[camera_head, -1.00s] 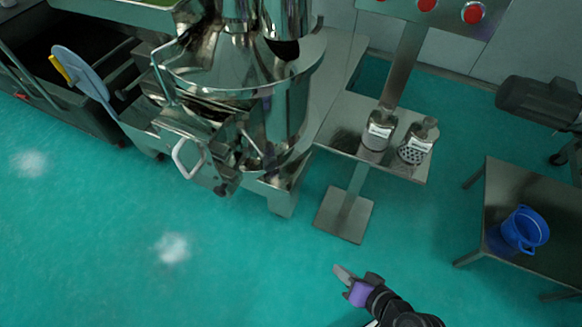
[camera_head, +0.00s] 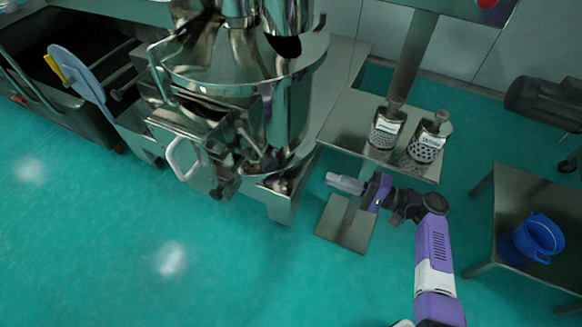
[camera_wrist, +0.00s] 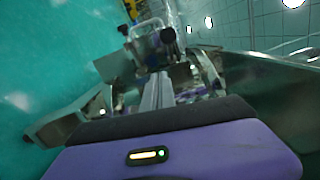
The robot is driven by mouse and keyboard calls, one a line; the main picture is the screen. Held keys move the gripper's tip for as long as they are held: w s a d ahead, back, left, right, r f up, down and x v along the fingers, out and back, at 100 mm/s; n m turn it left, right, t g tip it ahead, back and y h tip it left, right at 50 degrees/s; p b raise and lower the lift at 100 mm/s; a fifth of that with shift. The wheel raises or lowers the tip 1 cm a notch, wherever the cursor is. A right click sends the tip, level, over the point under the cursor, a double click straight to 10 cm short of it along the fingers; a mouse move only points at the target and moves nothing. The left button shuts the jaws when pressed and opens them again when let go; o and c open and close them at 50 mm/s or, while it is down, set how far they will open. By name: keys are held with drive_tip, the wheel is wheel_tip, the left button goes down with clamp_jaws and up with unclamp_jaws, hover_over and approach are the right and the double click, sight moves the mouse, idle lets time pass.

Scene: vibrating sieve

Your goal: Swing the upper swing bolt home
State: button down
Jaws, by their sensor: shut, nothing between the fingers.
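The steel sieve machine (camera_head: 225,75) stands at the upper left of the head view. Its front carries a hatch with a pale loop handle (camera_head: 178,160). A dark-knobbed fastener (camera_head: 225,186) sits at the hatch's lower right; I cannot tell whether it is the upper swing bolt. The wrist view shows the handle (camera_wrist: 146,38) ahead, with a dark knob (camera_wrist: 168,36) beside it. My gripper (camera_head: 330,179) is shut and empty, right of the machine, its fingers pointing left toward it. It also shows in the wrist view (camera_wrist: 160,80). Contact is not visible.
A steel shelf on a post (camera_head: 335,125) stands just beyond my gripper, holding two perforated canisters (camera_head: 386,128). A low table (camera_head: 515,175) with a blue bucket (camera_head: 538,238) is at the right. The green floor (camera_head: 110,255) at lower left is open.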

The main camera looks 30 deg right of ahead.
drive_tip(key=shift+w+d+r+y, duration=0.15)
drive_tip(key=shift+d+r+y, duration=0.35)
drive_tip(key=shift+d+r, duration=0.35)
drive_tip(key=shift+a+r, duration=0.1)
drive_tip(key=shift+a, duration=0.1)
drive_tip(key=s+a+p+x, duration=0.1)
drive_tip(key=x, duration=1.1)
drive_tip(key=shift+a+r, duration=0.35)
drive_tip(key=shift+a, duration=0.35)
drive_tip(key=shift+s, duration=0.15)
